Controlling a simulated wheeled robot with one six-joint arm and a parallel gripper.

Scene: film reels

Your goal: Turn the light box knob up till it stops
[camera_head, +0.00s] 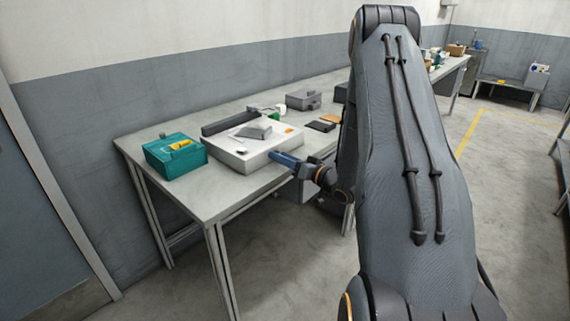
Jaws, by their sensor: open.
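The light box looks to be the white, low, wide box (232,159) on the near part of the long grey table. Its knob cannot be made out; my gripper covers part of the box's front right side. My gripper (274,156) is open, with blue-grey fingers pointing left at the box's front right edge. Whether the fingers touch the box or are around a knob cannot be told at this size.
On the light box lie a grey block (258,131) and an orange piece (289,130). A teal box (176,160) stands to its left on the table (208,200). A grey case (303,100) stands behind. Dark flat items (320,126) lie right. The floor in front is clear.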

